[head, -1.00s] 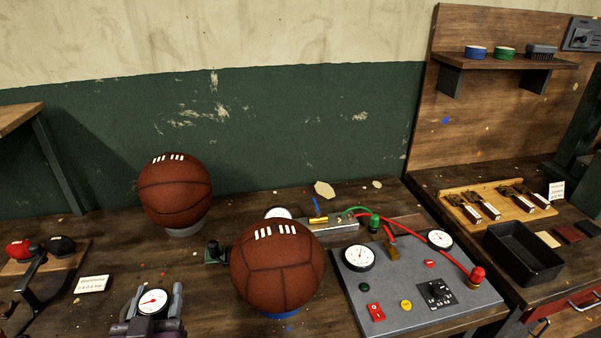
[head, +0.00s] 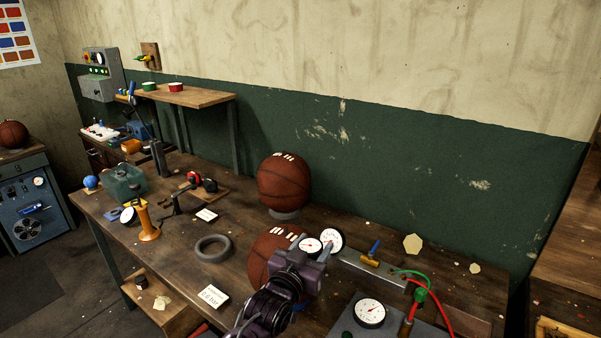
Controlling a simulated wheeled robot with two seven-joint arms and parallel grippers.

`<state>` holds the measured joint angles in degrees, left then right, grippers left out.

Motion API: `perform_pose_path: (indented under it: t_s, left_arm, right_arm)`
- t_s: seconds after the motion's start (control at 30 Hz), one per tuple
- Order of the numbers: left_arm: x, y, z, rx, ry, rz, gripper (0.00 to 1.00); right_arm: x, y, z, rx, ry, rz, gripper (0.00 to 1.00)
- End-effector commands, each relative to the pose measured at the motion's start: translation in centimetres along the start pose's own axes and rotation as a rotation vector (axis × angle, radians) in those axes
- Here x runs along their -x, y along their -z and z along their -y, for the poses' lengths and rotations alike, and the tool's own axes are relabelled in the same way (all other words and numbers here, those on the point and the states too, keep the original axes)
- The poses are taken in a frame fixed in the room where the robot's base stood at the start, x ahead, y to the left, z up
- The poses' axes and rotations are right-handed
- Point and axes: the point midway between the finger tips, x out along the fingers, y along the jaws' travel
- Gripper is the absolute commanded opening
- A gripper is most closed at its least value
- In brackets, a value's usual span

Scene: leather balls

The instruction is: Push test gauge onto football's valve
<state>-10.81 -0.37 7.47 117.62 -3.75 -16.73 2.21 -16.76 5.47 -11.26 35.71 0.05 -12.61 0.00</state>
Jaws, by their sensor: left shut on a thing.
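A brown leather ball with white laces (head: 262,262) sits on the bench, partly hidden behind my left gripper. A second laced brown ball (head: 283,183) stands on a pale ring further back. My left gripper (head: 312,251) is shut on a small round gauge with a white dial (head: 311,246). In the picture the held gauge overlaps the upper right of the front ball; I cannot tell whether it touches. The ball's valve cannot be made out. My right gripper is not in view.
Another white-dial gauge (head: 331,239) stands just behind the held one, beside a metal block with a blue-handled valve (head: 373,250). A grey gauge panel (head: 350,322) with hoses is at front right. A dark rubber ring (head: 212,248) and a label card (head: 211,295) lie left.

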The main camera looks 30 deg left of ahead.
Motion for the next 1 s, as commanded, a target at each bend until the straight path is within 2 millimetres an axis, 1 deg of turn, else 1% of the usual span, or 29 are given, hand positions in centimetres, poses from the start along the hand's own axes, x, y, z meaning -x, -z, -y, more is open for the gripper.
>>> perform_pose_path:
  t_s: [0.03,0.1,0.2,0.3,0.4,0.53,0.67,0.83,1.0]
  left_arm:
    - [-1.8,2.8,1.9,-0.001,0.023,-0.009,0.29]
    - [-3.6,4.7,4.2,-0.001,0.049,-0.007,0.29]
    - [-5.6,7.0,6.9,0.000,0.080,-0.005,0.29]
    - [-6.9,8.7,8.9,0.000,0.102,-0.004,0.29]
    - [-7.6,9.5,10.1,-0.001,0.113,-0.001,0.29]
    - [-7.9,9.5,10.5,-0.001,0.118,0.000,0.29]
    - [-7.8,8.9,10.5,-0.001,0.118,0.001,0.29]
    - [-7.8,7.5,10.5,-0.002,0.119,0.001,0.29]
    - [-7.8,5.8,10.5,-0.002,0.119,0.001,0.29]
  right_arm:
    - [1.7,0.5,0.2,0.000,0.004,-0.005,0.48]
    - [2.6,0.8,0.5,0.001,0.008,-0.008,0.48]
    - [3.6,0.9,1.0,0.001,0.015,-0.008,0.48]
    - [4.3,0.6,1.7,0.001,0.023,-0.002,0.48]
    - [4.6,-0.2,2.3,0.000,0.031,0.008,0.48]
    - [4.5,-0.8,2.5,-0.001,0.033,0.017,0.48]
    - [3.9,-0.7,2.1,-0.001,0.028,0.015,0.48]
    - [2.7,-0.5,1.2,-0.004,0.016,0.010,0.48]
    - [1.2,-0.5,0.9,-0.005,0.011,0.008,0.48]
